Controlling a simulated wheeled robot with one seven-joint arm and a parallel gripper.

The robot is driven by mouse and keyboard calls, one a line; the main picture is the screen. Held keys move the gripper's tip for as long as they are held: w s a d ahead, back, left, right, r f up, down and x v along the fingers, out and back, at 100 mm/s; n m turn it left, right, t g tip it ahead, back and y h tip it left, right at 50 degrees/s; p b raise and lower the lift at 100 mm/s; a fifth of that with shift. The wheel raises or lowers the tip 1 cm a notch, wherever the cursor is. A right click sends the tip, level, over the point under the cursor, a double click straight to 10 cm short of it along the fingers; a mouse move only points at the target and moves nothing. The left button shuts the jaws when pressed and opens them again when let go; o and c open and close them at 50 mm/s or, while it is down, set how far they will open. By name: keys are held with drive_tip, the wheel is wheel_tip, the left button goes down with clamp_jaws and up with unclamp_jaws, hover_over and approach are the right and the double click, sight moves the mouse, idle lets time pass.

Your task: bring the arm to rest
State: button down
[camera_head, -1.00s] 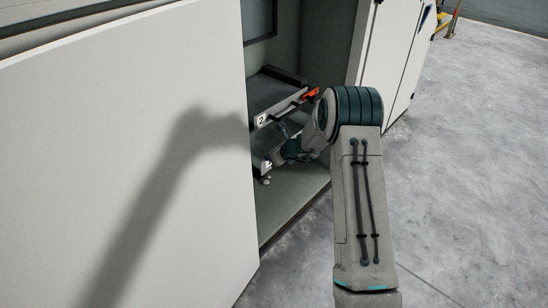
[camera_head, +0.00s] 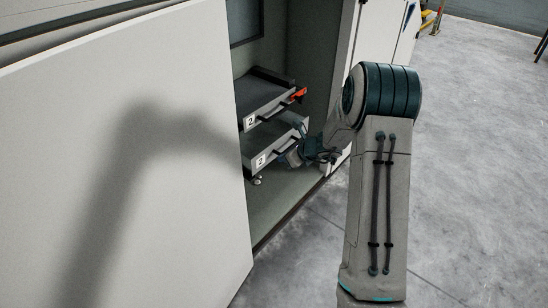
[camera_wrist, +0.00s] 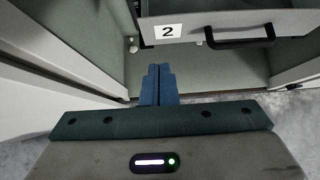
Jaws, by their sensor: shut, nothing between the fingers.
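My gripper shows in the wrist view (camera_wrist: 158,72) with its two blue fingers pressed together and nothing between them. In the head view my gripper (camera_head: 289,158) is small and partly hidden by its own wrist, in front of the lower drawer (camera_head: 262,146) near its handle. Whether it touches the drawer cannot be told in the head view. In the wrist view the drawer's front (camera_wrist: 225,28), with a "2" label and black handle, lies beyond the fingertips with a gap visible. My arm is bent, with its elbow high at the right.
An upper drawer (camera_head: 262,97), also labelled 2, has a red-orange part (camera_head: 299,93) at its right. Both sit inside an open cabinet (camera_head: 268,205). A large white panel (camera_head: 110,170) fills the left. A white door (camera_head: 381,35) stands at the right edge. Grey floor (camera_head: 470,170) is clear at right.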

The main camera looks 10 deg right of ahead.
drive_tip(key=s+a+r+n+g+p, duration=0.1)
drive_tip(key=s+a+r+n+p, duration=0.1)
drive_tip(key=s+r+n+p, duration=0.45)
drive_tip(key=s+a+r+n+g+p, duration=0.1)
drive_tip(key=s+a+r+n+p, duration=0.15)
drive_tip(key=r, duration=0.75)
drive_tip(key=s+a+r+n+g+p, duration=0.1)
drive_tip(key=s+r+n+p, duration=0.3)
drive_tip(key=r, duration=0.5)
drive_tip(key=s+d+r+n+h+p, duration=0.2)
drive_tip(key=s+r+n+h+p, duration=0.1)
drive_tip(key=s+r+n+p, duration=0.4)
drive_tip(key=s+d+r+n+g+h+p, duration=0.1)
drive_tip(key=s+d+r+n+h+p, duration=0.2)
drive_tip(key=s+r+n+p, duration=0.4)
drive_tip(key=s+r, duration=0.5)
drive_tip(key=s, duration=0.4)
drive_tip(key=shift+r+n+g, duration=0.25)
drive_tip(key=shift+n+g, duration=0.05)
drive_tip(key=shift+n, duration=0.1)
